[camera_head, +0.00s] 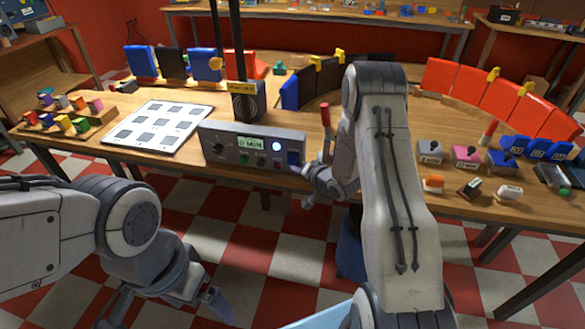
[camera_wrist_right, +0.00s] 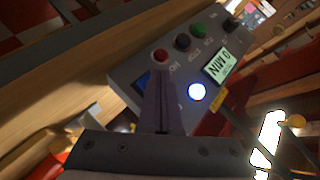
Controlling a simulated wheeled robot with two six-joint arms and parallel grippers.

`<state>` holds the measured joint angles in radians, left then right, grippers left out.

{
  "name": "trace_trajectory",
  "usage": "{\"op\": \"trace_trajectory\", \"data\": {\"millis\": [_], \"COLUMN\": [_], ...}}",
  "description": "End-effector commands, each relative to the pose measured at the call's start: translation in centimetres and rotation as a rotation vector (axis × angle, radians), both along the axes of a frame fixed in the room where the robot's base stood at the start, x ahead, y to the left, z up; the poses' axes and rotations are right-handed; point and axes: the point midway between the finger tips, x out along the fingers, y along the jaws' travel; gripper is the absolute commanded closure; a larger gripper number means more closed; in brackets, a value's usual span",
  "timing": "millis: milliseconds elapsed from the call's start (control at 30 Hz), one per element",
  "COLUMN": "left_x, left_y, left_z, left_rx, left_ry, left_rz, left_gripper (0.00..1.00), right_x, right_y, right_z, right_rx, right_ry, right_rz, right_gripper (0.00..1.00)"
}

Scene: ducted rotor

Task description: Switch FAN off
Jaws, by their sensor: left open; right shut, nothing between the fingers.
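A grey control box (camera_head: 250,150) stands at the table's front edge. Its display (camera_head: 250,143) reads "0 MIN". A blue switch (camera_head: 293,158) sits at its right end beside a lit white-blue lamp (camera_head: 276,147); the lamp (camera_wrist_right: 197,92) also glows in the right wrist view. I cannot read a FAN label. My right gripper (camera_head: 302,178) is shut and empty in front of the box's right end. In the right wrist view its fingers (camera_wrist_right: 162,85) point towards the red button (camera_wrist_right: 160,56) and partly cover the blue switch (camera_wrist_right: 141,82). My left gripper (camera_head: 165,303) is open, low in front of the table.
A black knob (camera_head: 217,148) and several buttons share the panel. A red-handled lever (camera_head: 325,115) stands right of the box. A white board with grey squares (camera_head: 155,127) lies to the left. A dark post (camera_head: 238,50) rises behind. Small coloured blocks stand on the right.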

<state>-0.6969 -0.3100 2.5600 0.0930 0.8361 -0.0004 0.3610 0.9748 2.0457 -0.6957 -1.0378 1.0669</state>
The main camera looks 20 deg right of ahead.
Motion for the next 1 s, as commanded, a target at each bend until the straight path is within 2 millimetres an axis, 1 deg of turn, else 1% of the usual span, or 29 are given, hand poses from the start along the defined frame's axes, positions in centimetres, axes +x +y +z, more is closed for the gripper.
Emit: {"op": "trace_trajectory", "data": {"millis": [533,833,1000], "left_x": [0.00,0.00,0.00], "left_y": [0.00,0.00,0.00], "left_z": [-0.21,-0.14,0.19], "left_rx": [0.000,0.000,0.000], "left_ry": [0.000,0.000,0.000], "left_rz": [0.000,0.000,0.000], "left_gripper": [0.00,0.00,0.00], "right_x": [0.50,0.41,-0.05], "right_y": [-0.37,-0.29,0.06], "right_z": [-0.29,-0.23,0.11], "right_rx": [0.000,0.000,0.001], "right_ry": [-0.001,0.000,0.000], "right_rz": [-0.001,0.000,0.001], "right_gripper": [1.00,1.00,1.00]}}
